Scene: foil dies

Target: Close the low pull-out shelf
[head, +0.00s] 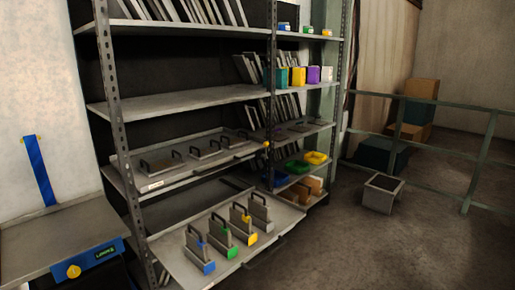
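The low pull-out shelf (172,252) is the grey bottom tray of the metal rack in the head view. It sticks out forward past the rack's front posts, over the floor. Several upright metal dies with dark handles stand on it in a row: one with a blue base (203,256), one with green (222,241), one with yellow (243,228) and a plain grey one (261,212). A dark pull handle (263,258) shows along the shelf's front edge. My gripper is not in view.
Above it, another shelf (150,184) holds 3 flat handled dies. A left bench (50,245) carries a blue panel with a yellow knob. Right, a rack bay holds coloured bins. A grey box (380,195) stands on the floor near a green railing (440,190). The front-right floor is clear.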

